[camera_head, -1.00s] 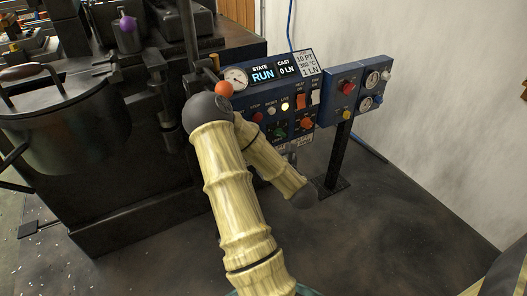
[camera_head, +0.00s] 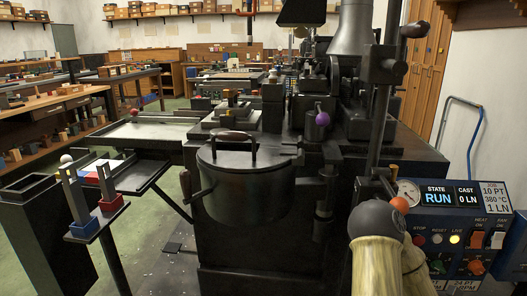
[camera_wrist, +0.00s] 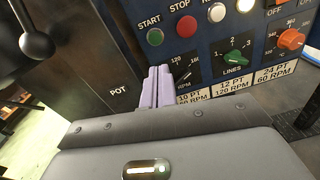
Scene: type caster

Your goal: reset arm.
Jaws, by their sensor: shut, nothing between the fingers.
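My arm (camera_head: 378,262) shows at the lower right of the head view, with its dark joint in front of the blue control panel (camera_head: 451,219). My gripper is hidden in that view. In the wrist view my gripper (camera_wrist: 158,84) has its two pale purple fingers together, empty. They point at the lower left of the blue panel, just left of a black dial (camera_wrist: 184,72) and below the green START button (camera_wrist: 155,37). I cannot tell whether they touch the panel.
The dark casting machine with its lidded pot (camera_head: 244,185) fills the middle of the head view. A black lever with a ball knob (camera_wrist: 37,45) stands left of my gripper. A side tray (camera_head: 140,175) and red and blue blocks are at left. Wooden benches stand behind.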

